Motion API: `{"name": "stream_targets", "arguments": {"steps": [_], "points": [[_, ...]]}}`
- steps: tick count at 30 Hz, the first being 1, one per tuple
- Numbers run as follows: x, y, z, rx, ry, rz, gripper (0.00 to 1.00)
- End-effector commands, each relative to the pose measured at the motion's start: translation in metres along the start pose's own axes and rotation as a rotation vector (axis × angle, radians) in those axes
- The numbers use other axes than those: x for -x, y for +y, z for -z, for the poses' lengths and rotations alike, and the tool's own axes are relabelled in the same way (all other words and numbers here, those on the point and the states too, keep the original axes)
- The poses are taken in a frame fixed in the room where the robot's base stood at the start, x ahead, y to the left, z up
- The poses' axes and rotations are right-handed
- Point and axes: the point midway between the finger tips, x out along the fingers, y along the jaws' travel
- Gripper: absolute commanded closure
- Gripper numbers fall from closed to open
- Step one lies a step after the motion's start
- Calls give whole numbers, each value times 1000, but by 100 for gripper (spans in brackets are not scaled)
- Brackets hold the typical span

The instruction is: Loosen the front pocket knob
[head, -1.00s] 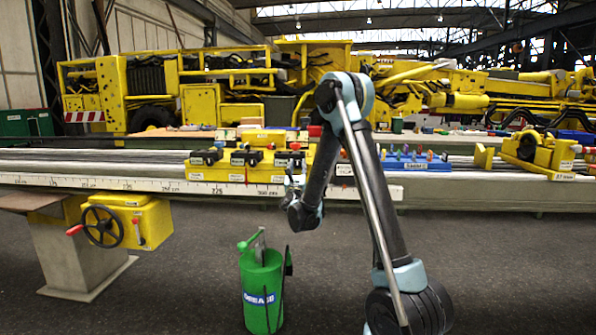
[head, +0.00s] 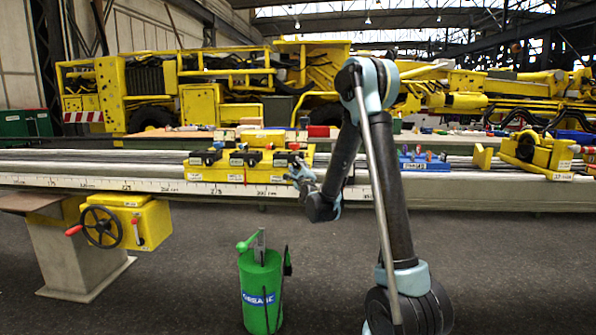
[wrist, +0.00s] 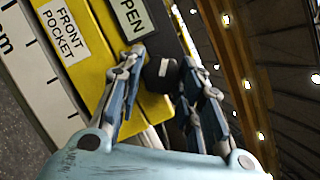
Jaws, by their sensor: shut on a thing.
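The black front pocket knob (wrist: 160,74) shows in the wrist view beside the yellow block (wrist: 88,60). A "FRONT POCKET" label (wrist: 64,28) and an "OPEN" label (wrist: 133,17) are on the block. My gripper (wrist: 162,62) has its fingers on both sides of the knob and is shut on it. The fingers partly cover the knob's sides. In the head view, my gripper (head: 301,172) is at the right end of the row of yellow blocks (head: 245,170) on the long bench, and the knob there is too small to make out clearly.
A ruler strip (head: 150,186) runs along the bench front. A green grease can (head: 261,295) stands on the floor left of my arm. A yellow box with a handwheel (head: 103,227) is at the left. A blue tray (head: 425,164) sits to the right on the bench.

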Motion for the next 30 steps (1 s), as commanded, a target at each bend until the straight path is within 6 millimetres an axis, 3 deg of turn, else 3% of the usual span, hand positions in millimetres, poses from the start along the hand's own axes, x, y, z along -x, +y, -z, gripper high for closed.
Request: {"name": "stream_targets", "arguments": {"steps": [15, 30], "points": [[0, -2, 1, 424, -1, -181, 91], [0, -3, 1, 550, -3, -235, 91]]}}
